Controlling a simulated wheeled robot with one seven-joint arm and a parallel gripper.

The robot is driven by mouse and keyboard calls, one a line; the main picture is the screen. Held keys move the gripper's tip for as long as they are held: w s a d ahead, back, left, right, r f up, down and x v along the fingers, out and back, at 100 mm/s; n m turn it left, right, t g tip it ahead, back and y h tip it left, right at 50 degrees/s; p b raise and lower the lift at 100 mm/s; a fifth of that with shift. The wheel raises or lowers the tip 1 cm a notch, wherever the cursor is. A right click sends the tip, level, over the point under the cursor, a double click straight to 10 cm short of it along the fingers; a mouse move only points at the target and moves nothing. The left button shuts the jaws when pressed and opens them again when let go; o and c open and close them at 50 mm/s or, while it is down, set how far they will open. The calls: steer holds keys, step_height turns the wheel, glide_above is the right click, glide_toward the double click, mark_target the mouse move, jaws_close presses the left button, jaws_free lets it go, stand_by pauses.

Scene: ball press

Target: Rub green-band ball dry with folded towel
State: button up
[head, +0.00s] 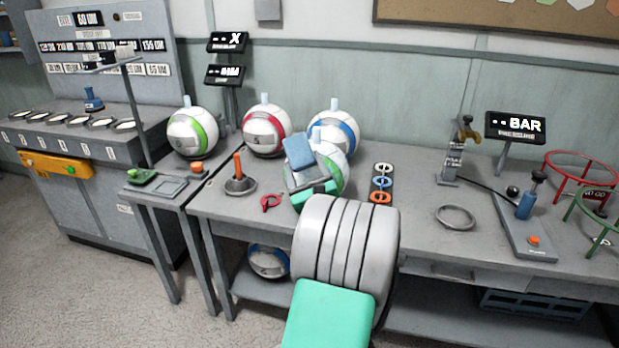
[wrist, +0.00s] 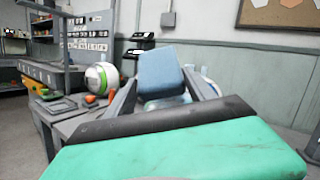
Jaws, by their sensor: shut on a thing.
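My gripper (head: 304,174) is shut on a blue folded towel (head: 298,152), which also stands between the fingers in the wrist view (wrist: 160,70). A white ball with a green band (head: 330,163) is just at the towel, partly hidden by the towel and my gripper. I cannot tell whether the towel touches it. Another white ball with a green band (head: 193,132) is apart, at the left; it also shows in the wrist view (wrist: 102,77).
A red-band ball (head: 265,130) and a blue-band ball (head: 335,127) stand behind. An orange-handled plunger (head: 239,178), a red clip (head: 270,201) and coloured rings (head: 381,183) lie nearby. A grey ring (head: 455,217) lies right; bench around it is mostly clear.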

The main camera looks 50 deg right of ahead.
mark_target(314, 172)
steer(key=shift+s+d, duration=0.45)
steer(key=shift+d, duration=0.05)
steer(key=shift+d+f, duration=0.1)
steer(key=shift+w+d+f+b, duration=0.25)
steer(key=shift+d+f+b, duration=0.3)
steer(key=shift+f+b, duration=0.1)
steer(key=shift+w+d+f+b, duration=0.3)
steer(key=shift+d+f+b, duration=0.25)
steer(key=shift+d+f, duration=0.05)
steer(key=shift+w+d+f+b, duration=0.25)
steer(key=shift+d+f+b, duration=0.3)
steer(key=shift+f+b, duration=0.1)
steer(key=shift+w+d+f, duration=0.15)
steer(key=shift+d+f, duration=0.2)
steer(key=shift+f, duration=0.1)
